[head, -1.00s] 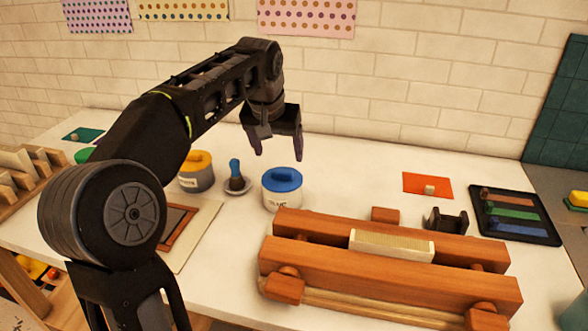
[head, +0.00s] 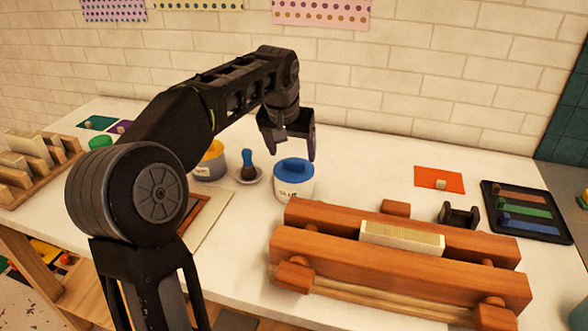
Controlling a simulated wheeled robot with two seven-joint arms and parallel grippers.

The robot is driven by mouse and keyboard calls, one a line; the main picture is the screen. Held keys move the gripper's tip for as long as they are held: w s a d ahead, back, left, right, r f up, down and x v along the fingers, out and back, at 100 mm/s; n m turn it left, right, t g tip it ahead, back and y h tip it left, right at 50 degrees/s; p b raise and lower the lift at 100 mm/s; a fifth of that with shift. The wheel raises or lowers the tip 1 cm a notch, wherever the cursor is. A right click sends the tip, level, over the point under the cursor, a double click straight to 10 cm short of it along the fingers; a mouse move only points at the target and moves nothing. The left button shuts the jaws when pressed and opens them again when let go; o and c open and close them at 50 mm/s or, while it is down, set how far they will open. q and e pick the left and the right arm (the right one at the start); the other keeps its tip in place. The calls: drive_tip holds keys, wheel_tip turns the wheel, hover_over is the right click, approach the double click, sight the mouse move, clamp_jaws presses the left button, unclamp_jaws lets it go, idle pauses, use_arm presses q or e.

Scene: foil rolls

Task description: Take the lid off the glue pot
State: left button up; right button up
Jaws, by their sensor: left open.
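The glue pot (head: 293,187) is a white pot with dark lettering, standing upright on the white table behind the wooden press. Its blue lid (head: 293,170) with a raised blue handle is on top of it. My left gripper (head: 297,153) is open and empty, with its fingers pointing down. In the picture its fingertips are just above the lid handle; I cannot tell whether they touch it. My right gripper is not in view.
A grey pot with a yellow lid (head: 212,162) and a blue-handled brush (head: 247,162) on a small dish stand left of the glue pot. The wooden press (head: 400,262) lies in front. An orange sheet (head: 430,179) and a dark tray (head: 545,232) are at right.

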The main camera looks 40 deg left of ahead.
use_arm(q)
drive_tip(key=x, duration=0.4)
drive_tip(key=shift+w, duration=0.1)
idle(0.4)
drive_tip(key=c, duration=1.4)
drive_tip(key=shift+r, duration=0.15)
wheel_tip(320, 180, up, 11)
drive_tip(key=p, duration=0.2)
wheel_tip(320, 180, up, 7)
drive_tip(key=p, duration=0.3)
hover_over(294, 161)
drive_tip(key=shift+s+d, duration=0.2)
drive_tip(key=shift+s, duration=0.2)
